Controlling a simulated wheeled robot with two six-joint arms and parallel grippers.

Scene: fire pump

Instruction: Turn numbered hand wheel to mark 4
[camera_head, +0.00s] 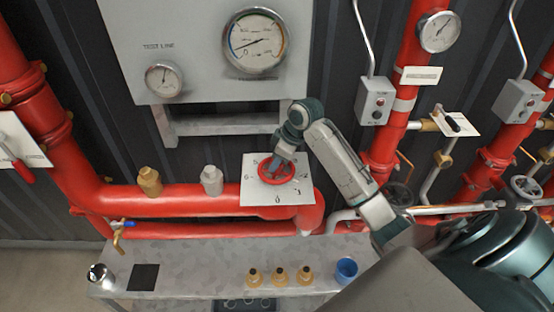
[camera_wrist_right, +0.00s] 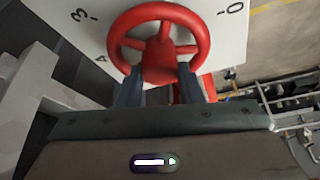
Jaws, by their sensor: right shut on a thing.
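The red hand wheel (camera_head: 276,170) sits on a white plate (camera_head: 250,197) with numbers around it, on the red pipe in the middle of the head view. My right gripper (camera_head: 280,158) reaches it from above and is shut on the wheel. In the right wrist view the wheel (camera_wrist_right: 160,42) fills the top middle, and the fingers of my right gripper (camera_wrist_right: 158,82) close on its near side. The plate (camera_wrist_right: 232,55) shows a 3 and a 4 at the left and a 0 at the right there. My left gripper is not in view.
A grey table (camera_head: 215,272) stands below, with several brass fittings (camera_head: 280,276) and a blue cup (camera_head: 346,270). Gauges (camera_head: 254,41) hang on a grey panel above. Red pipes with grey switch boxes (camera_head: 374,102) stand at the right.

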